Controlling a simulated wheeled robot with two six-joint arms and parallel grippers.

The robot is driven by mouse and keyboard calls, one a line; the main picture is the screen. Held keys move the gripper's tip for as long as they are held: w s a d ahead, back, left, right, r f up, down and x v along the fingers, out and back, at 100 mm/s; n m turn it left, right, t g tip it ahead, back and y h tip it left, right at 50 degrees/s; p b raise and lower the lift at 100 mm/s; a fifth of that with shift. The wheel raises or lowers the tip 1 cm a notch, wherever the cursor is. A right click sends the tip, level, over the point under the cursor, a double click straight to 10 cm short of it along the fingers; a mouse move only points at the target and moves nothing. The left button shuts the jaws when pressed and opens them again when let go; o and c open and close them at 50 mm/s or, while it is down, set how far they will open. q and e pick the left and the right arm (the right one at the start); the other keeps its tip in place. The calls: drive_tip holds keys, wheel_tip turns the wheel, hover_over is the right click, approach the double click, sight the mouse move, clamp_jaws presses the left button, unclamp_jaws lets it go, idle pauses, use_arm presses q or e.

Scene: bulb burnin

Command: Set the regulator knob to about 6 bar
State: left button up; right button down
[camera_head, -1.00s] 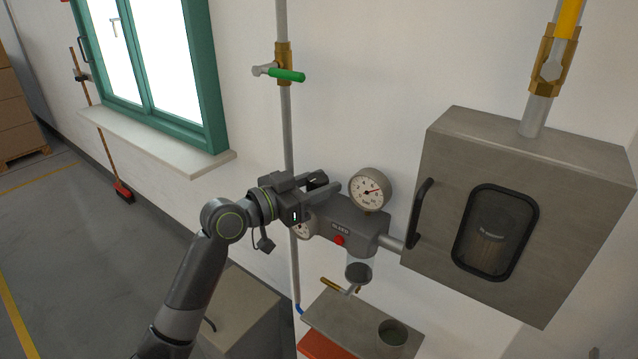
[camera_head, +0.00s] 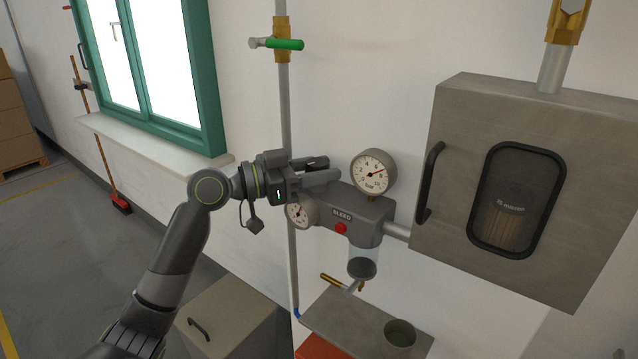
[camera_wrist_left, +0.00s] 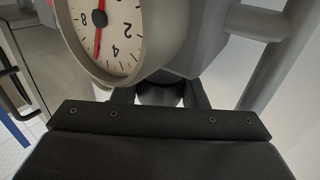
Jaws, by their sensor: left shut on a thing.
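My left gripper (camera_head: 318,172) is at the top left of the grey regulator body (camera_head: 345,212). It is shut on the regulator knob, a dark piece that the fingers mostly hide; part of it shows between them in the left wrist view (camera_wrist_left: 158,95). The large round gauge (camera_head: 373,173) stands on top of the regulator, with a red needle pointing to the upper right, near 6 as far as I can read. A gauge face (camera_wrist_left: 112,28) also shows in the left wrist view, partly cut off, its red needle between 4 and 8. My right gripper is not in view.
A smaller gauge (camera_head: 299,213) sits below the gripper. A red button (camera_head: 341,228) and a clear bowl (camera_head: 362,263) are on the regulator. A steel cabinet (camera_head: 460,190) stands to the right. A pipe with a green-handled valve (camera_head: 284,44) runs up behind.

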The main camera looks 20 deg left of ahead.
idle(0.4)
use_arm(q)
drive_tip(key=o, duration=1)
